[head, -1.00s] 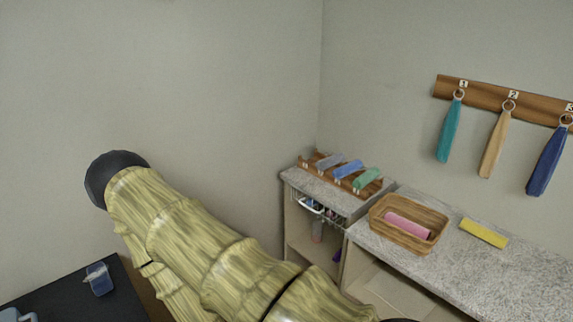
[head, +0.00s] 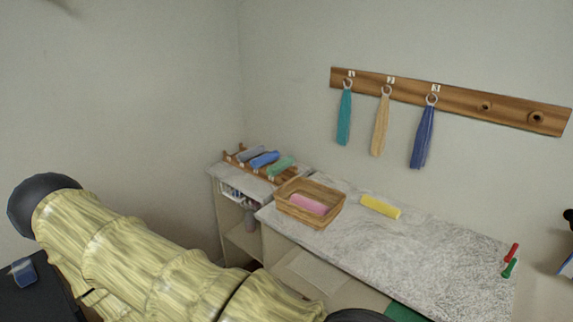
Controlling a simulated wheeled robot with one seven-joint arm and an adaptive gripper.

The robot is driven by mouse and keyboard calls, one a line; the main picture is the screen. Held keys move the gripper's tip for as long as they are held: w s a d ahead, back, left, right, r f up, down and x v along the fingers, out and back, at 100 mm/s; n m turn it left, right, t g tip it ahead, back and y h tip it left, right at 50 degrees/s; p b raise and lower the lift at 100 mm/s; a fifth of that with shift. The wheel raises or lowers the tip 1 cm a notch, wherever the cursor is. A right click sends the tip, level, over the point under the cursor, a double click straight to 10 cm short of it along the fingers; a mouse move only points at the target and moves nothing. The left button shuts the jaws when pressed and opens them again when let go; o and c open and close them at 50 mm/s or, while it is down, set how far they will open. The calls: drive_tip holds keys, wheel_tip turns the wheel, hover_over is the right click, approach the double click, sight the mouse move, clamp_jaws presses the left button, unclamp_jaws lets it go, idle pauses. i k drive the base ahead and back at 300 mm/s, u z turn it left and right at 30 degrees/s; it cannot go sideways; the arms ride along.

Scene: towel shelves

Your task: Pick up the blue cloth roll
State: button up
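The blue cloth roll (head: 264,159) lies in a wooden rack (head: 289,177) on the shelf unit at the back corner. A grey-blue roll (head: 250,152) lies to its left and a green roll (head: 281,165) to its right in the same rack. My arm crosses the lower left of the head view, well apart from the rack. My gripper's fingers cannot be made out, so its state is not shown.
A wicker basket (head: 332,216) holding a pink roll (head: 308,204) and a yellow roll (head: 380,207) sit on the speckled counter (head: 430,245). Cloths hang from a wooden wall rail (head: 455,98). Red (head: 511,252) and green (head: 508,268) handles stand at the counter's right end. The counter's middle is clear.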

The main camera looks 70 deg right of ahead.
sight(257, 163)
drive_tip(key=k, duration=0.25)
drive_tip(key=z, duration=0.8)
